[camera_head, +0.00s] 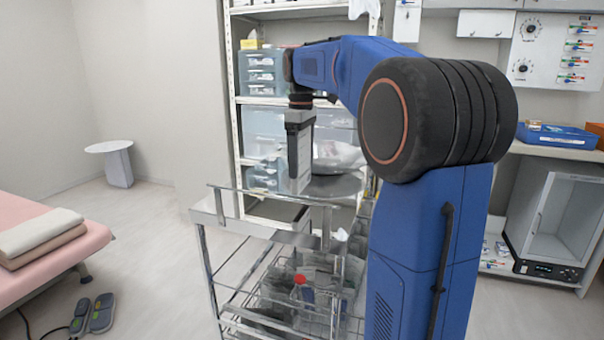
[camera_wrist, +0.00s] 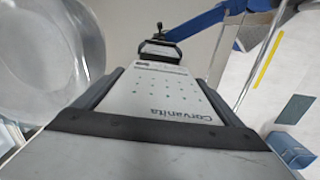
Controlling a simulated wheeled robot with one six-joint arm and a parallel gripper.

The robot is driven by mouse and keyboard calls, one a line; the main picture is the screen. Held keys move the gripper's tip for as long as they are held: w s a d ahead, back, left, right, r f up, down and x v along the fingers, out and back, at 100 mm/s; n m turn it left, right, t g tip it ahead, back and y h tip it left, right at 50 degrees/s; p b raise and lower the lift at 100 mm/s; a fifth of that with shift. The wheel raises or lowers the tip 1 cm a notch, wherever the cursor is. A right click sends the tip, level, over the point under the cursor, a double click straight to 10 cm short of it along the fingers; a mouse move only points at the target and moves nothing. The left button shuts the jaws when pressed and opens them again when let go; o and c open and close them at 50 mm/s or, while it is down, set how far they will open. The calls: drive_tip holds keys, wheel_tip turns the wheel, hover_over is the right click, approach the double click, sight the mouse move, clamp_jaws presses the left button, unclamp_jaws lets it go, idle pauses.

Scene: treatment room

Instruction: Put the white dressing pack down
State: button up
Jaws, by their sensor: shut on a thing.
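My gripper (camera_head: 298,158) points down over the trolley and is shut on the white dressing pack (camera_head: 304,160). In the wrist view, the pack (camera_wrist: 155,92) appears as a pale panel with dots and the print "Corvanita". It lies between the two dark fingers of my gripper (camera_wrist: 152,85). A finger and the housing hide part of it in the head view.
A round grey dish (camera_head: 335,187) stands right of the pack, with a pale bag-like shape behind. The wrist view shows a large round translucent thing (camera_wrist: 45,50) at left. Lower baskets hold a red-capped bottle (camera_head: 302,288). Shelving (camera_head: 232,90) stands behind; the left trolley top looks clear.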

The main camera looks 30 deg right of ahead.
sight(301, 173)
drive_tip(key=shift+f, duration=2)
drive_tip(key=o, duration=0.8)
drive_tip(key=shift+f, duration=0.15)
wheel_tip(301, 173, up, 12)
drive_tip(key=shift+r, duration=0.15)
drive_tip(key=shift+s, duration=0.1)
